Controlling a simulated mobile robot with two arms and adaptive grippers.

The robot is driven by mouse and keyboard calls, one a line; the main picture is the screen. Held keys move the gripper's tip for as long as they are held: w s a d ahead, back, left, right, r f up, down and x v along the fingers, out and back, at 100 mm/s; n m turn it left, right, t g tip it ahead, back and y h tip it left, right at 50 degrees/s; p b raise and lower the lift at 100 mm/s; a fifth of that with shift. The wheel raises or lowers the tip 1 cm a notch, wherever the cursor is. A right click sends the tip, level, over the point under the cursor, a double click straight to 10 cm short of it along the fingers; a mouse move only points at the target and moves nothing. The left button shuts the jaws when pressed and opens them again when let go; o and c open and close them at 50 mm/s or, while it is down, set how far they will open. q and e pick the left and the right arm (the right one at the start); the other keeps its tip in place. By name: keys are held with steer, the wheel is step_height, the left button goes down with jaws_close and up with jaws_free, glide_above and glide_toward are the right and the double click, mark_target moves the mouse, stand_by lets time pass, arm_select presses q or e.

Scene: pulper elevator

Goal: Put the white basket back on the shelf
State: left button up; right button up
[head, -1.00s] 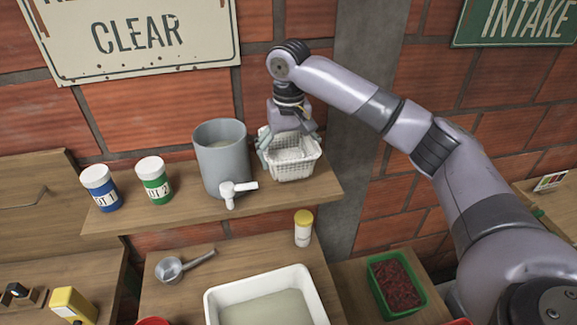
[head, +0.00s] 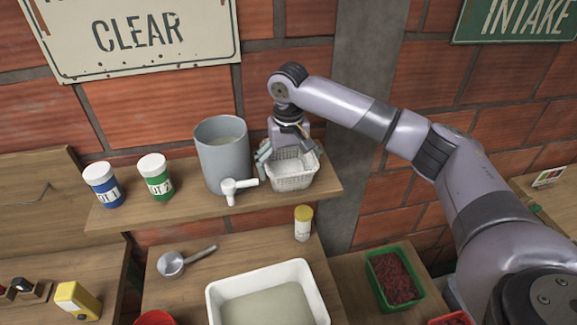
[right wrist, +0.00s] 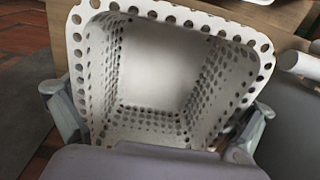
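The white basket (head: 292,180) is a perforated tub. In the head view it is upright over the right part of the wooden shelf (head: 160,215), right of the grey tank, with its base at or very close to the board. My right gripper (head: 290,152) reaches down onto it, one finger at each side. In the right wrist view the basket (right wrist: 150,75) faces the camera, looks empty, and fills the space between the fingers of the right gripper (right wrist: 155,125), which lie against its sides. My left gripper is not in view.
The grey tank (head: 222,165) with a white tap stands close left of the basket. A blue jar (head: 104,190) and a green jar (head: 157,182) stand farther left. Below are a yellow-capped bottle (head: 303,225), a scoop (head: 172,264), a white tub (head: 318,300) and a green crate (head: 412,268).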

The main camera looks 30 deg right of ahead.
steer(key=shift+r+b, duration=0.35)
steer(key=shift+r, duration=0.2)
step_height(320, 180, up, 11)
steer(key=b, duration=0.2)
steer(key=shift+b, duration=0.35)
stand_by(1.4)
